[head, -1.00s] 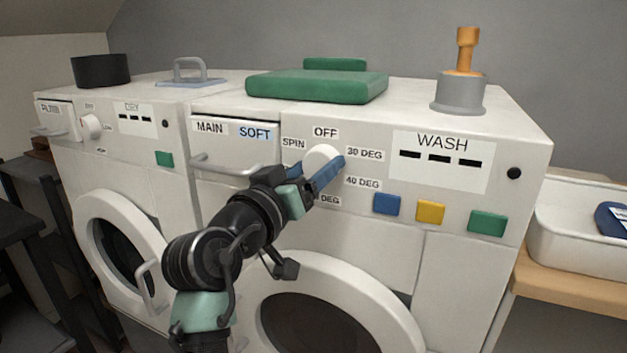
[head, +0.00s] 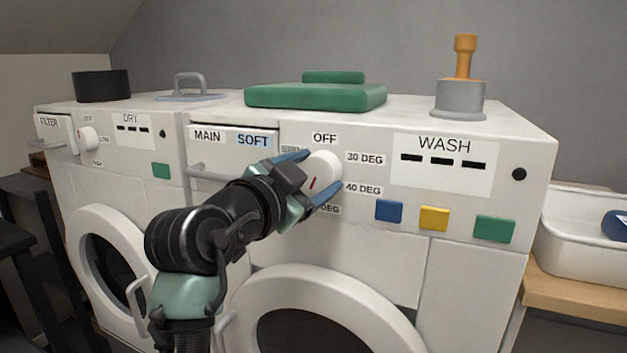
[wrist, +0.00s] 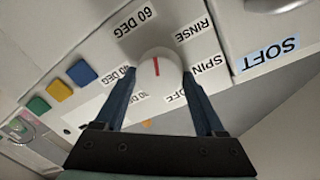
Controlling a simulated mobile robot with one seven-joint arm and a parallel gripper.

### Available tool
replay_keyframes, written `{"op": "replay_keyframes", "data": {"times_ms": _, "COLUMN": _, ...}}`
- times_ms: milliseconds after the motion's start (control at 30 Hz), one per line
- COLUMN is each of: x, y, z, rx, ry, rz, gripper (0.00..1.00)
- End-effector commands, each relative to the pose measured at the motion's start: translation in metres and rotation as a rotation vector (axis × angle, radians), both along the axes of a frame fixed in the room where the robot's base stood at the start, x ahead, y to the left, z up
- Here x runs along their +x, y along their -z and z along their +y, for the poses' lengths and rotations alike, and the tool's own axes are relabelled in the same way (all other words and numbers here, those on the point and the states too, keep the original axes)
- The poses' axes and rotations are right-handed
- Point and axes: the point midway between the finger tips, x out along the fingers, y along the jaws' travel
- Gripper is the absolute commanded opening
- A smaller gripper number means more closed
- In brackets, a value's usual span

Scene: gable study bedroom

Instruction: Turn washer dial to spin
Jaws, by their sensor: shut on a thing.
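The white washer dial (head: 323,166) sits on the front panel of the washer marked WASH. My gripper (wrist: 160,86) has its two blue fingers on opposite sides of the dial, shut on it. In the wrist view the dial's red mark (wrist: 156,67) points up, between the 60 DEG label (wrist: 136,20) and the RINSE label (wrist: 194,30). The SPIN label (wrist: 205,63) is to the right of the dial there. In the head view the SPIN label (head: 291,149) is partly covered by a finger, and my gripper covers the RINSE label.
The detergent drawer handle (head: 205,173) sticks out left of my gripper. Blue (head: 389,210), yellow (head: 433,217) and green (head: 494,228) buttons are to the right. The round door (head: 262,300) is below. The dryer (head: 110,175) stands at the left.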

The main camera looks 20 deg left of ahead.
Motion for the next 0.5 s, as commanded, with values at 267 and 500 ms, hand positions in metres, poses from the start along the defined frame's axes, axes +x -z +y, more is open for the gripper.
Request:
{"op": "replay_keyframes", "data": {"times_ms": 267, "x": -0.0003, "y": 0.0001, "z": -0.0008, "rx": 0.267, "ry": -0.001, "rz": -0.011, "gripper": 0.16}}
{"op": "replay_keyframes", "data": {"times_ms": 500, "x": -0.0004, "y": 0.0, "z": -0.0017, "rx": 0.493, "ry": 0.0, "rz": -0.02, "gripper": 0.16}}
